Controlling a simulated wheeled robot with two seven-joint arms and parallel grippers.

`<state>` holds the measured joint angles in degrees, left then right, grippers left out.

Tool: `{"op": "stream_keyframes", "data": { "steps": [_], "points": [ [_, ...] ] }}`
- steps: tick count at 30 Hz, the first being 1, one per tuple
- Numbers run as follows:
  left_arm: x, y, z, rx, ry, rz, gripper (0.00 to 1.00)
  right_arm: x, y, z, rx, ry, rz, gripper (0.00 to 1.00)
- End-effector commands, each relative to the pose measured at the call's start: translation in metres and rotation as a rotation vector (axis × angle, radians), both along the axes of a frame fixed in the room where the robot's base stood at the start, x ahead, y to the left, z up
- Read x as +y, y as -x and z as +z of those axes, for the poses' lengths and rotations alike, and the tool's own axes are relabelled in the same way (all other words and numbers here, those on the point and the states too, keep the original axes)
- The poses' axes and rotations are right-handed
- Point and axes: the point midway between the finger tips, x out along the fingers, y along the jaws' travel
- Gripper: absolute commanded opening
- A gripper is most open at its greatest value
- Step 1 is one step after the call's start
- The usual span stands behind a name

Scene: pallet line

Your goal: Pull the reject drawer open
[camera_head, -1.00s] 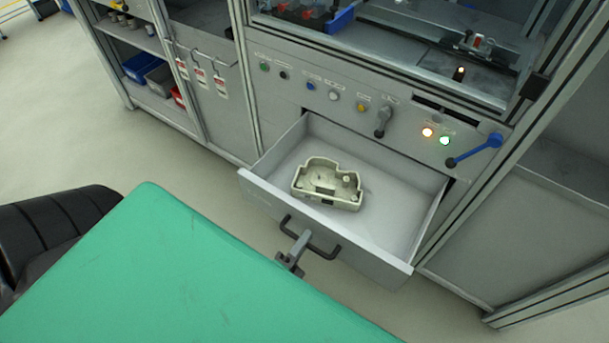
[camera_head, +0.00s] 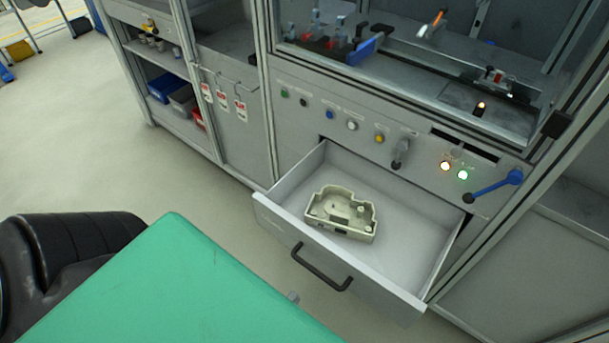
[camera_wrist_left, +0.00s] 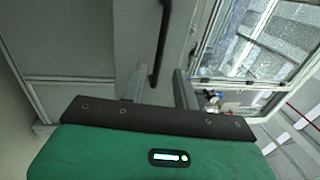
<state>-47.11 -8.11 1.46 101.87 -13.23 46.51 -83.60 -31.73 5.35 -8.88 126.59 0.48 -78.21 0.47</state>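The reject drawer (camera_head: 390,287) stands pulled out of the grey cabinet front, its inside showing. A beige moulded part (camera_head: 341,213) lies in it. The drawer's dark bar handle (camera_head: 321,271) is fully visible on the front face, with nothing closed around it. My right gripper is out of view.
Above the drawer are a row of buttons, a lit orange lamp (camera_head: 445,166), a green lamp (camera_head: 463,174) and a blue lever (camera_head: 496,187). Shelves with small bins (camera_head: 166,88) stand at the left. Open floor (camera_head: 70,160) lies left of the cabinet.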

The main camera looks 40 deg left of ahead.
Motion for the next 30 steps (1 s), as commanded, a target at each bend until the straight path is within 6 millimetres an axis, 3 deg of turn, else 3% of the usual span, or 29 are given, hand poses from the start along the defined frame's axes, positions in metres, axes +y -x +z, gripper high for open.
{"op": "stream_keyframes", "data": {
  "steps": [3,9,30],
  "points": [
    [0.001,0.021,-0.005,0.004,0.000,0.000,0.30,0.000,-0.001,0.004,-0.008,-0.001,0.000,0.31],
    [0.001,0.038,-0.007,0.001,0.000,-0.001,0.30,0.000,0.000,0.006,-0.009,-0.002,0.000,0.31],
    [0.002,0.036,-0.008,0.010,0.011,-0.002,0.30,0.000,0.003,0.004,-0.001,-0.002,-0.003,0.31]
  ]
}}
